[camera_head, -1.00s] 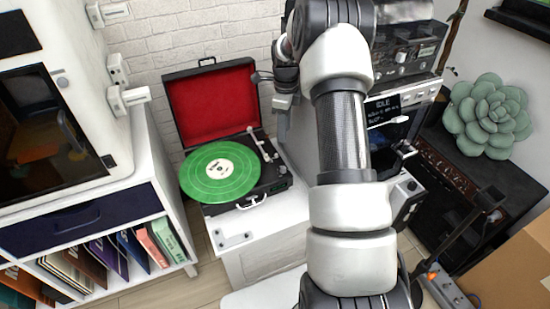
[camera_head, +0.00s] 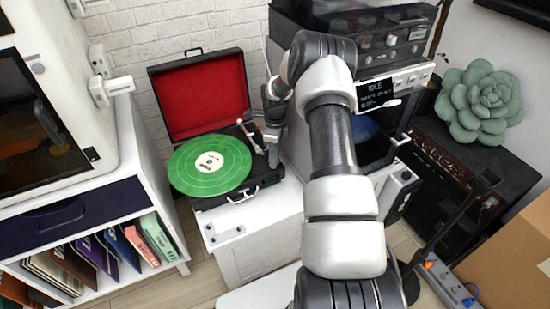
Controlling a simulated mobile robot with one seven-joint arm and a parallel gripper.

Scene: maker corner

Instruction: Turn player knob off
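The record player (camera_head: 228,190) is an open black suitcase type with a red-lined lid (camera_head: 203,97) raised at the back. A green record (camera_head: 210,165) with a pale label lies on it. The tonearm (camera_head: 248,135) is at the right of the record. My gripper (camera_head: 272,145) points down over the player's right edge, beside the tonearm. Its fingers are too small to tell open from shut, and contact cannot be told.
The player stands on a white cabinet (camera_head: 225,231). A 3D printer-like machine with an IDLE screen (camera_head: 376,93) stands right, behind my arm. A white shelf unit (camera_head: 150,160) is at left. A green succulent (camera_head: 478,103) sits at far right.

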